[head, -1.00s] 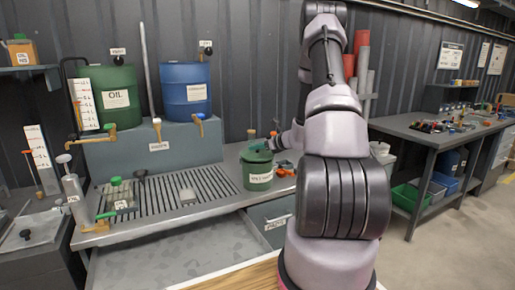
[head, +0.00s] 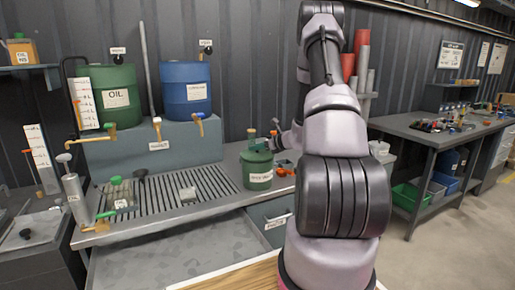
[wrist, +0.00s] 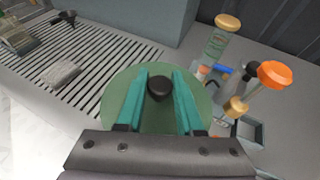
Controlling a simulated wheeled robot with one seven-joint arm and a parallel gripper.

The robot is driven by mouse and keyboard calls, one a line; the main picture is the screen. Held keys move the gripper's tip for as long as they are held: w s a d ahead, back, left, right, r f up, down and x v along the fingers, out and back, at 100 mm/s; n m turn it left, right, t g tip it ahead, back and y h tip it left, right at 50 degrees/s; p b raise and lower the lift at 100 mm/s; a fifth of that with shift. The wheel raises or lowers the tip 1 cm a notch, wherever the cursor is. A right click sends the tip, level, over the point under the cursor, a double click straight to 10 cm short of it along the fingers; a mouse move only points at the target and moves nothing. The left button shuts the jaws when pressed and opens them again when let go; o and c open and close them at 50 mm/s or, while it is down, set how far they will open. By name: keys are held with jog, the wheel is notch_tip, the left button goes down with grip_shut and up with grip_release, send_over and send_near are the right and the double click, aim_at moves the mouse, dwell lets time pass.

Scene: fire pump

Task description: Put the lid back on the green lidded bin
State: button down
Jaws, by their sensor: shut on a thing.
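The green bin (head: 258,177) with a white label stands on the grey bench, right of the slotted drain grate. Its round green lid (wrist: 115,100) with a black knob (wrist: 159,88) fills the middle of the wrist view. My gripper (wrist: 160,85) has its teal fingers on both sides of the knob and is shut on it. The mouth is hidden.
Right beside the bin are an orange-topped tool (wrist: 274,75), a wooden-capped bottle (wrist: 222,36) and a small grey tray (wrist: 246,131). A grey block (head: 188,195) lies on the grate (head: 160,200). Oil (head: 112,96) and blue (head: 187,88) drums stand behind left.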

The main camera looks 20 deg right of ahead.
grip_release()
dwell(0.4)
jog(key=shift+r, duration=0.1)
jog(key=shift+r, duration=3.35)
grip_shut()
